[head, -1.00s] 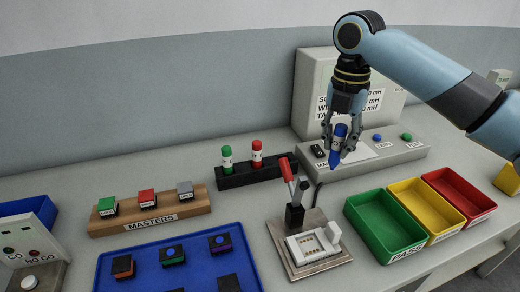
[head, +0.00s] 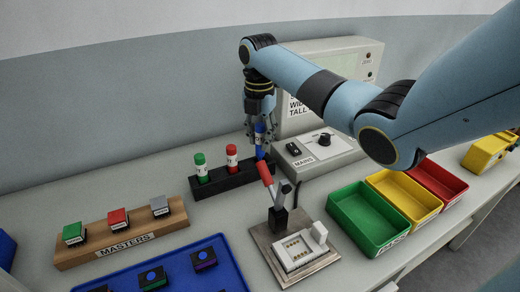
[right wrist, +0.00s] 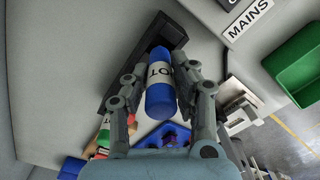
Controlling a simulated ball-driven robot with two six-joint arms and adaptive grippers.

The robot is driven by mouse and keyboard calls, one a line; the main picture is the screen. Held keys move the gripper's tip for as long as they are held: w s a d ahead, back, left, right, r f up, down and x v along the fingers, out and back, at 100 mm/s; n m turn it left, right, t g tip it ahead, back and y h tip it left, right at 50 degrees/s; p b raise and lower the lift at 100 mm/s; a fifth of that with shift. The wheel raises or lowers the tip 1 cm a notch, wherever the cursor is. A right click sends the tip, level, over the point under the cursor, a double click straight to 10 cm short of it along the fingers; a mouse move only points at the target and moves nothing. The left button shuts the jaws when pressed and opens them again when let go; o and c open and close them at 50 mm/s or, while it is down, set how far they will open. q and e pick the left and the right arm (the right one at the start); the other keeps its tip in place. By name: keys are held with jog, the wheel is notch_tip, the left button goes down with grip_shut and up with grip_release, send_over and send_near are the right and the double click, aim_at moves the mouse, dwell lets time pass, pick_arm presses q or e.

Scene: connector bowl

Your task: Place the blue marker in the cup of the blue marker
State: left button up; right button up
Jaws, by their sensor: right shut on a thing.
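The blue marker (head: 260,142) is upright between the fingers of my right gripper (head: 259,132), which is shut on it. It is at the right end of the black marker rack (head: 232,182). The right wrist view shows the marker (right wrist: 160,96) with its white label, its far end at the end of the rack (right wrist: 125,75). I cannot tell whether its lower end is inside the cup or just above it. The green marker (head: 201,168) and red marker (head: 232,157) stand in the rack's other cups. My left gripper is not in view.
A grey meter box (head: 325,152) stands just right of the rack. A lever fixture (head: 290,240) is in front. Green (head: 345,208), yellow (head: 405,200) and red (head: 440,185) bins lie to the right. A wooden masters block (head: 120,240) is at left.

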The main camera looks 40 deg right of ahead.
notch_tip(320, 180, down, 4)
jog(key=shift+r, duration=0.2)
jog(key=shift+f, duration=0.15)
jog(key=shift+f, duration=0.2)
jog(key=o, duration=0.9)
jog(key=shift+r, duration=0.1)
